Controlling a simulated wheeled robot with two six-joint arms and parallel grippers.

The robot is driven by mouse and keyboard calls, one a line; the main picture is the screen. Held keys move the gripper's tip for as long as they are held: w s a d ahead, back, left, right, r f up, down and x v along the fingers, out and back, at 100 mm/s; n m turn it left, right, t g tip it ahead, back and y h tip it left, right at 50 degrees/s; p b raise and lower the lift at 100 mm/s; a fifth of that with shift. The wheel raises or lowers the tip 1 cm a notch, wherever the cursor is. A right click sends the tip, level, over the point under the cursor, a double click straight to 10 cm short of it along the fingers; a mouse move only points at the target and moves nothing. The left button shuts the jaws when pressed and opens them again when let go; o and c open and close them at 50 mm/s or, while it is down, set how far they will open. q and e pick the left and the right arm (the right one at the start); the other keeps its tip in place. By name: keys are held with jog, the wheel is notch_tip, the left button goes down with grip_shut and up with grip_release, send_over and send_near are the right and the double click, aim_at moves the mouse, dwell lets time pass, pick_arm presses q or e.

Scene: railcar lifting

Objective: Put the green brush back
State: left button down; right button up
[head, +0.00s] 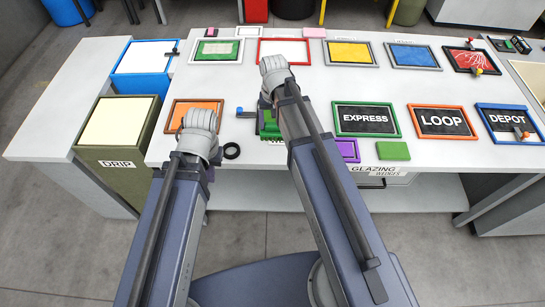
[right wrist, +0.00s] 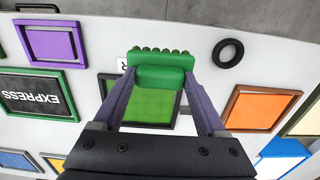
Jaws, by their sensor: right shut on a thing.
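My right gripper (right wrist: 160,82) is shut on the green brush (right wrist: 162,68), its fingers at the two ends of the green block. Rounded green bristle tufts show along its far edge. A dark-framed green panel (right wrist: 150,108) lies on the table behind the brush in this view; I cannot tell whether they touch. In the head view some green (head: 268,124) shows beside my right arm, which hides most of the right gripper.
A black ring (head: 231,150) lies near the table's front edge. A purple frame (head: 348,150) and green block (head: 394,151) are at the front. The DRIP bin (head: 115,162) stands left.

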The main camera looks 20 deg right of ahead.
jog(key=shift+w+f+b, duration=0.15)
jog(key=shift+f+b, duration=0.4)
jog(key=shift+f, duration=0.05)
notch_tip(320, 180, down, 9)
jog(key=b, duration=0.9)
jog(key=shift+f, duration=0.1)
jog(key=o, duration=1.1)
notch_tip(320, 180, up, 12)
jog(key=p, duration=1.2)
jog(key=shift+r, duration=0.25)
jog(key=s+a+n, duration=0.2)
jog(key=s+a, duration=0.1)
jog(key=s, duration=0.1)
jog(key=s+a+n, duration=0.2)
jog(key=s+a, duration=0.2)
jog(key=s, duration=0.1)
jog(key=s+a+n+h, duration=0.1)
jog(key=s+a+n, duration=0.2)
jog(key=s, duration=0.2)
jog(key=shift+s+a, duration=0.2)
